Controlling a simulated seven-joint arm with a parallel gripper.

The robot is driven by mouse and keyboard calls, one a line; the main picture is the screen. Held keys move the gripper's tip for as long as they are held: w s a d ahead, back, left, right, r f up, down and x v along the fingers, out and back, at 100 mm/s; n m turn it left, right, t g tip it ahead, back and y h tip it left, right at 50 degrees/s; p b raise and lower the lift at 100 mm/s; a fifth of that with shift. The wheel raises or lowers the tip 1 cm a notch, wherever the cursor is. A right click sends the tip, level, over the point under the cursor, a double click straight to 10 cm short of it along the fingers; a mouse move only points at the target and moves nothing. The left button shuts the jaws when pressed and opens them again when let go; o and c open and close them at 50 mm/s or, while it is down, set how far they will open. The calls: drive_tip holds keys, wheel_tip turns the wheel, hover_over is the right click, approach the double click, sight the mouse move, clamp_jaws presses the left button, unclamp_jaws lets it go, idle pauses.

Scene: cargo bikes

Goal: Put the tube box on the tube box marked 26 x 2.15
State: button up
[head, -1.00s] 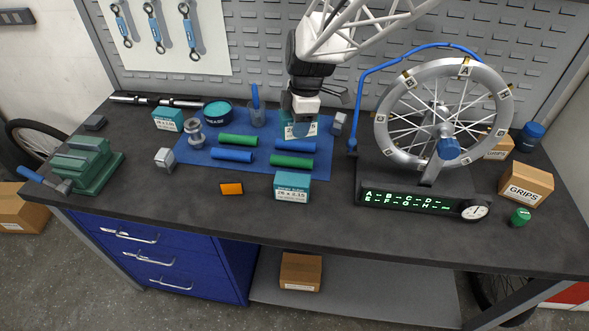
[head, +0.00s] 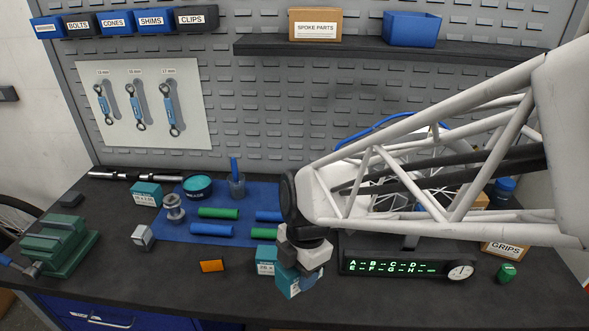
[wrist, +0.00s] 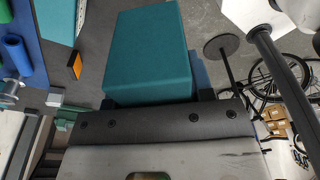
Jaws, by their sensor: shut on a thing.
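My gripper (head: 300,264) is shut on a teal tube box (head: 287,283), which hangs tilted below it near the bench's front. In the wrist view the held box (wrist: 150,48) shows its plain teal side beyond my gripper (wrist: 156,98). A second teal tube box (head: 265,257) stands on the bench just left of and behind the held box in the head view; it is partly covered, and its label is only partly readable. Whether the two boxes touch cannot be told. A third tube box (head: 146,193) stands at the back left of the blue mat.
The blue mat (head: 180,232) holds green and blue rollers and a metal spool (head: 174,208). An orange block (head: 212,266) lies left of the boxes. The lettered display (head: 395,265) is close on the right. Bare bench lies at the front left.

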drive_tip(key=shift+s+d+f+n, duration=0.15)
drive_tip(key=shift+s+d, duration=0.1)
drive_tip(key=shift+s, duration=0.4)
drive_tip(key=shift+s+d+f+n, duration=0.15)
drive_tip(key=shift+s+d, duration=0.1)
drive_tip(key=shift+s, duration=0.35)
hover_over(271, 254)
drive_tip(key=shift+w+d+f, duration=0.2)
drive_tip(key=shift+d+f, duration=0.05)
drive_tip(key=shift+f, duration=0.5)
drive_tip(key=shift+f, duration=1.75)
drive_tip(key=shift+f, duration=0.1)
drive_tip(key=o, duration=1)
